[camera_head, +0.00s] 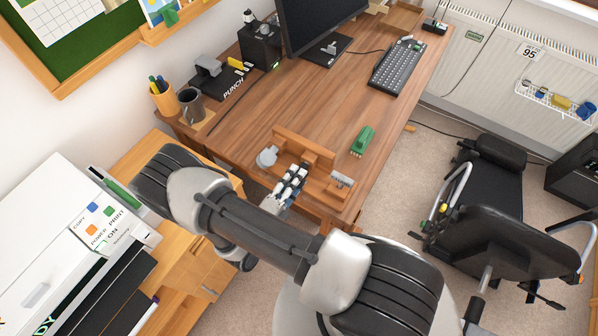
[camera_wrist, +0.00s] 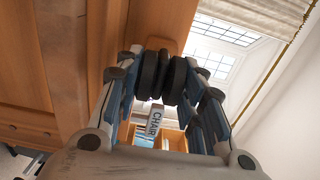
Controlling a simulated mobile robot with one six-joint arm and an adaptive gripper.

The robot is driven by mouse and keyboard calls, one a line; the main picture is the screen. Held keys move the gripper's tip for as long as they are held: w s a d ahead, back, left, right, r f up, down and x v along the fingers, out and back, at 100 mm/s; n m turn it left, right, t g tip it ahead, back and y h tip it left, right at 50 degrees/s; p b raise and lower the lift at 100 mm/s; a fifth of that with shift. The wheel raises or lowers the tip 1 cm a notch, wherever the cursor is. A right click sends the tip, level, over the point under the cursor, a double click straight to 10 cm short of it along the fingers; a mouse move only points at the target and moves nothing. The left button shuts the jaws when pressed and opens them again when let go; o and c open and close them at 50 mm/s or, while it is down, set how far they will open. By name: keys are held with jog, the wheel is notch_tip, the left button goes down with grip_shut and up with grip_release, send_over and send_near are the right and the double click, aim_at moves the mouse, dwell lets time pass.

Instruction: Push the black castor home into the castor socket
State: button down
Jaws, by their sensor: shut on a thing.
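My gripper (camera_head: 294,177) is at the wooden fixture (camera_head: 318,184) on the near end of the desk. In the wrist view my gripper (camera_wrist: 163,68) is shut on the black castor (camera_wrist: 149,74), whose dark twin wheels show between the fingertips. A rounded wooden piece (camera_wrist: 163,45) shows just beyond the castor. I cannot tell whether the castor touches it. The castor socket is not clearly visible. In the head view the castor is hidden by my gripper.
A green object (camera_head: 362,141) lies right of the fixture, and a grey round part (camera_head: 267,157) is at its left end. A black chair (camera_head: 490,225) is on the right. The desk's middle is clear.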

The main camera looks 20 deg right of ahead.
jog(key=shift+s+a, duration=0.3)
jog(key=shift+a, duration=0.05)
dwell(0.3)
jog(key=shift+b+v, duration=0.3)
jog(key=shift+v, duration=1.6)
